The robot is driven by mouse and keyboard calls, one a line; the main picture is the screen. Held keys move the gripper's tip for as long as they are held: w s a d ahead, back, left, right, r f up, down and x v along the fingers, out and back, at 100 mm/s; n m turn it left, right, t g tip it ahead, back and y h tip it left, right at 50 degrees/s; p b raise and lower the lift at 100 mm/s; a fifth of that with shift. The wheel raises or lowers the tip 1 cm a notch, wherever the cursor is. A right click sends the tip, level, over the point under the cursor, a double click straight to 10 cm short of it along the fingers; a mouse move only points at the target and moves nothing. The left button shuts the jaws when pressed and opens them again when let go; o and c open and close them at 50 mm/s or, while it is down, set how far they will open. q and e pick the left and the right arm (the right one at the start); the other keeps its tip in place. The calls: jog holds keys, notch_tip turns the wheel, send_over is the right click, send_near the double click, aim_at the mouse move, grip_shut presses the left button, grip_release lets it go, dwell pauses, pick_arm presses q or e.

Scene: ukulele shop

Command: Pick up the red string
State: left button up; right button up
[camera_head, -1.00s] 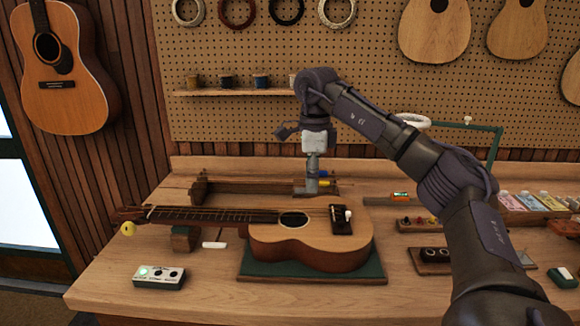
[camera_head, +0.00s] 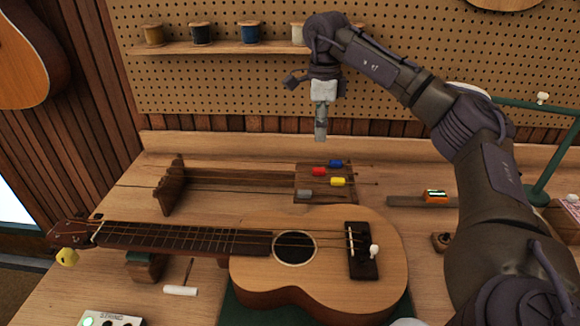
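A small red tag (camera_head: 319,171), which looks like the end of the red string, lies on a wooden string rack (camera_head: 236,187) behind the ukulele. A blue tag (camera_head: 336,163), a yellow tag (camera_head: 338,181) and a grey tag (camera_head: 305,194) lie close around it. Thin strings run along the rack. My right gripper (camera_head: 320,136) points down and appears above and behind the tags, apart from them. Nothing shows in it. Its fingers look like one narrow piece from here, so its opening is unclear. My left gripper is not in view.
A ukulele (camera_head: 340,262) lies across the bench in front of the rack. A white-handled tool (camera_head: 181,290) lies near its neck. A shelf with thread spools (camera_head: 251,32) is on the pegboard behind.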

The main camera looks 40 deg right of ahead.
send_over(317, 169)
notch_tip(317, 169, down, 6)
jog(key=shift+d+r, duration=0.15)
jog(key=shift+r, duration=0.1)
jog(key=shift+f+p, duration=0.45)
jog(key=shift+f, duration=0.1)
jog(key=f, duration=0.1)
jog(key=f+p, duration=0.1)
jog(key=f, duration=0.1)
jog(key=shift+a+f, duration=0.2)
jog(key=shift+f, duration=0.5)
jog(key=c, duration=0.6)
